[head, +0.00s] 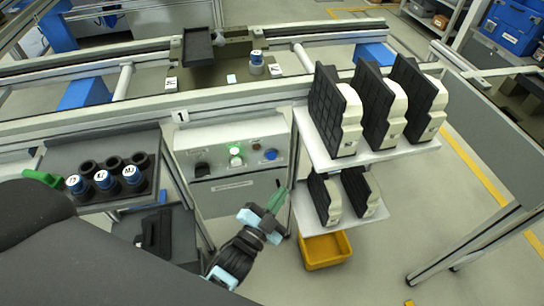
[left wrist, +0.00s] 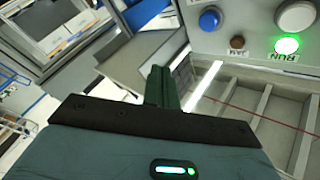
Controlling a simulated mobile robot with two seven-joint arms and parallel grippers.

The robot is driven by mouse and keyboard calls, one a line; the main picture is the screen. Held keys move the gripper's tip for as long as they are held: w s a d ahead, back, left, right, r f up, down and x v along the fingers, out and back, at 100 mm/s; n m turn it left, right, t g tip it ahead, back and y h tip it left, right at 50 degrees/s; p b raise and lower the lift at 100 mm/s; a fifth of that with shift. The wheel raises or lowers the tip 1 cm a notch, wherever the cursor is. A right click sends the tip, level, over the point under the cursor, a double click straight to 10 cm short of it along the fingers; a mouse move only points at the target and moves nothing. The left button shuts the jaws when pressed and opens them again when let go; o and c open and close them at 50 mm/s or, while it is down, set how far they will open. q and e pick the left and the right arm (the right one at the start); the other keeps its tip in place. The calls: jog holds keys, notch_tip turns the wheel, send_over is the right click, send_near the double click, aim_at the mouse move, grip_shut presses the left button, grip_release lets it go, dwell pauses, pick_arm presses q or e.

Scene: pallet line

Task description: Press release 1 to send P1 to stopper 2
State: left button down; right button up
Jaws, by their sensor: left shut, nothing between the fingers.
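The control panel (head: 230,184) stands below the conveyor rail marked 1. It carries a lit green lamp (head: 235,150), a white button (head: 236,161), a blue button (head: 270,154) and a dark knob (head: 202,170). The blue button also shows in the left wrist view (left wrist: 209,18), beside the lit lamp marked RUN (left wrist: 287,45). Which control is release 1 cannot be read. My left gripper (head: 276,199) is shut and empty, below and in front of the panel, apart from the buttons. A dark pallet (head: 237,45) sits on the conveyor; its label is unreadable. My right gripper is not in view.
A two-level rack (head: 367,153) with several black-and-white parts stands close right of the panel. A yellow bin (head: 325,251) sits under it. A tray (head: 103,152) with several blue-capped parts is at left. Conveyor rails cross behind the panel.

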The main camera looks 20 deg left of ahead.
aim_at(277, 156)
pick_arm(q)
jog(key=w+a+b, duration=0.1)
jog(key=w+a, duration=0.3)
jog(key=w, duration=0.3)
jog(key=shift+a, duration=0.4)
dwell(0.6)
dwell(0.7)
jog(key=shift+w, duration=0.15)
dwell(0.4)
jog(key=shift+w+a+b, duration=0.25)
jog(key=shift+w+b, duration=0.05)
jog(key=shift+w+a, duration=0.25)
jog(key=shift+w, duration=0.1)
dwell(1.3)
